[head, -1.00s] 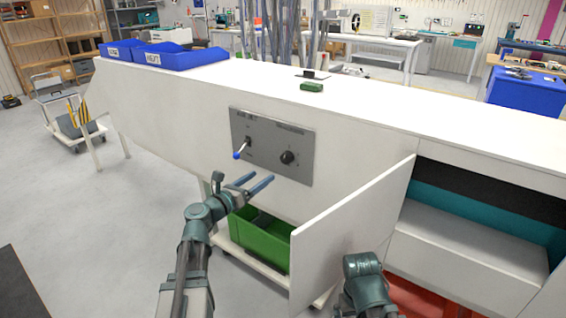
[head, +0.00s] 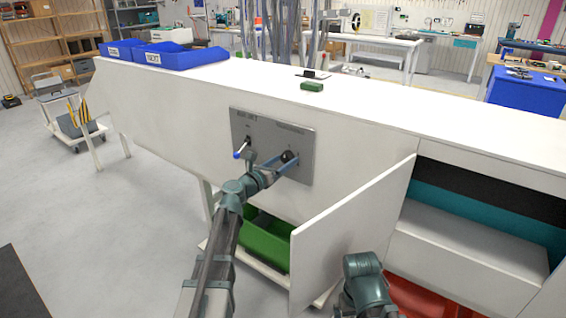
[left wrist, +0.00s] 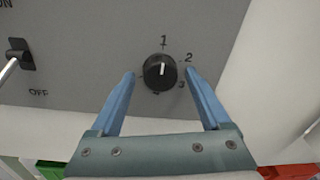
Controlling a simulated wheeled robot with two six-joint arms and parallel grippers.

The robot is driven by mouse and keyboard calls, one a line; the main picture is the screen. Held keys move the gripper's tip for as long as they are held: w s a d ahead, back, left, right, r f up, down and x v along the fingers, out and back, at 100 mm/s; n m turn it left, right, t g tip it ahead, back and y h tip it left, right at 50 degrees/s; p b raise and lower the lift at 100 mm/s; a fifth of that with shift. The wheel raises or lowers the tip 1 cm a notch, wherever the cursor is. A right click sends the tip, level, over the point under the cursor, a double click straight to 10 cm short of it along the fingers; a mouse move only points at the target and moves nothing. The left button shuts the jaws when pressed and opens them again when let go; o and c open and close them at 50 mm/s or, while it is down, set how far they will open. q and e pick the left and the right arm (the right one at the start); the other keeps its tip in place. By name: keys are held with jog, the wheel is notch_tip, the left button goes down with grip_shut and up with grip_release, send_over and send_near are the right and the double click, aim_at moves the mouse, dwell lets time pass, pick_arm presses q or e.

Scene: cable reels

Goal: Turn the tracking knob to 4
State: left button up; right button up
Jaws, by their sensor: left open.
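The tracking knob (left wrist: 160,72) is a round black dial on a grey panel (left wrist: 90,60). In the left wrist view its white pointer line points up, towards the 1. The marks 2 and 3 show to its right; a mark at its bottom is too small to read. My left gripper (head: 286,159) is open in front of the panel. Its blue fingers reach to either side of the knob, with a gap on each side in the left wrist view (left wrist: 161,73). In the head view the knob (head: 288,155) is partly covered by the fingers. My right gripper is out of view.
A toggle switch (left wrist: 20,55) with a pale lever and an OFF label is left of the knob. An open white door (head: 350,235) sticks out right of the panel. A green bin (head: 265,245) stands below. Blue bins (head: 165,55) sit on the white top.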

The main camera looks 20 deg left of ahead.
pick_arm(q)
grip_shut()
dwell(0.3)
